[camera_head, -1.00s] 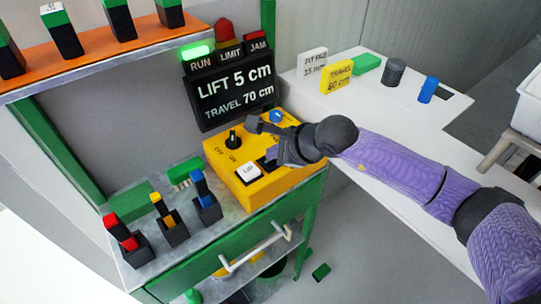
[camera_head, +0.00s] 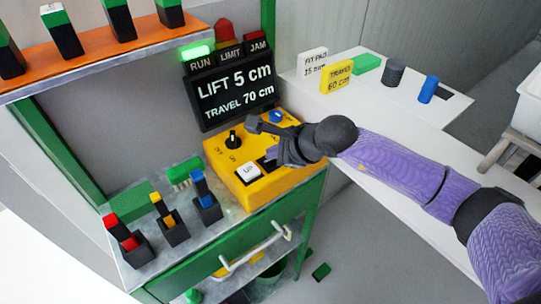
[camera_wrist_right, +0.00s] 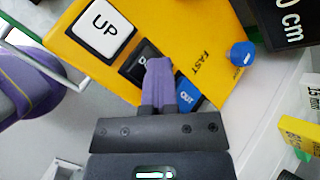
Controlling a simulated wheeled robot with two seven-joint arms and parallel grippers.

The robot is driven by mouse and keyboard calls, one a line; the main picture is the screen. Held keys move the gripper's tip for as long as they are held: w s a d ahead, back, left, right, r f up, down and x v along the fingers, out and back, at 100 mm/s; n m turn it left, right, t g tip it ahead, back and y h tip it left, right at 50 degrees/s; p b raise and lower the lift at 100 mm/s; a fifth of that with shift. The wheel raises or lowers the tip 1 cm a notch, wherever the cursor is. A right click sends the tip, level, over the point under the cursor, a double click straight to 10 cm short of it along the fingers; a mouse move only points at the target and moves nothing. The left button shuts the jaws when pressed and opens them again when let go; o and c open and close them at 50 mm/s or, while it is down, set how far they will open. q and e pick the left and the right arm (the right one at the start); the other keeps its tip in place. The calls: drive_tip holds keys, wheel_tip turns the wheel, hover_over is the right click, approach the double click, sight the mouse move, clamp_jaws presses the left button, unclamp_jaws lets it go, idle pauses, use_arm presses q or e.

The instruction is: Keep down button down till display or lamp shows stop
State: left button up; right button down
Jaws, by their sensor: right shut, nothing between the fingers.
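The yellow control box (camera_head: 232,182) sits on the bench and carries a white UP button (camera_head: 248,173), a black knob (camera_head: 233,138) and a blue knob (camera_head: 276,116). My right gripper (camera_wrist_right: 158,68) is shut and empty, its fingertips at the black button (camera_wrist_right: 138,62) beside UP. The fingers partly cover that button's lettering, and I cannot tell how far it is pressed. A blue OUT button (camera_wrist_right: 188,97) is beside the fingers. The display (camera_head: 236,97) reads LIFT 5 cm and TRAVEL 70 cm. The green RUN lamp (camera_head: 197,50) is lit. My left gripper is not in view.
Red, yellow and blue handled holders (camera_head: 170,225) stand on the bench left of the box. A yellow TRAVEL 60 cm card (camera_head: 337,77) stands on the white table (camera_head: 400,115) at the right. An orange shelf (camera_head: 95,57) overhangs at upper left.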

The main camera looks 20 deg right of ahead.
sight(274, 161)
drive_tip(key=shift+r, duration=0.1)
idle(0.5)
drive_tip(key=shift+r+p, duration=0.65)
drive_tip(key=shift+r, duration=0.2)
drive_tip(key=shift+r+p, duration=1.75)
drive_tip(key=shift+r, duration=0.85)
drive_tip(key=shift+f, duration=0.1)
